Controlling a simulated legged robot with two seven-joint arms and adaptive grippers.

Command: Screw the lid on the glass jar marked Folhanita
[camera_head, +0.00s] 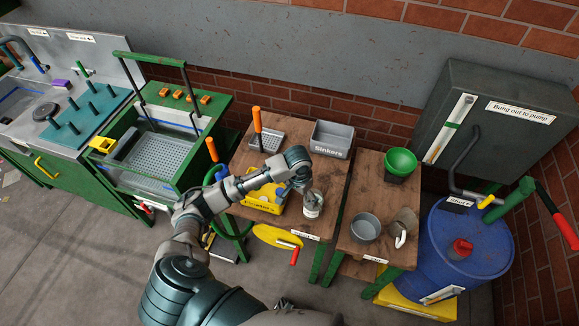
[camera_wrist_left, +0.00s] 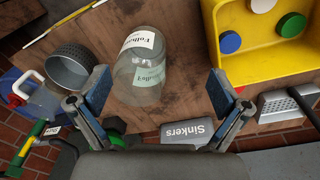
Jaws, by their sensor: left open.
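The clear glass jar (camera_head: 312,207) stands on the wooden table near its front edge. In the left wrist view the jar (camera_wrist_left: 145,75) has a white label whose visible letters read "Folhan". I see no lid on it there. A yellow tray (camera_head: 250,203) is left of the jar; in the wrist view this tray (camera_wrist_left: 245,85) holds blue, green, red and white discs, which may be lids. My left gripper (camera_head: 302,184) is over the jar; in the wrist view its open fingers (camera_wrist_left: 160,90) are apart, with the jar's near part between or just beyond them. Contact cannot be told.
A grey "Sinkers" bin (camera_head: 332,139) and a metal grater-like tray (camera_head: 266,136) stand behind. A blue drum (camera_head: 463,245) stands beyond.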

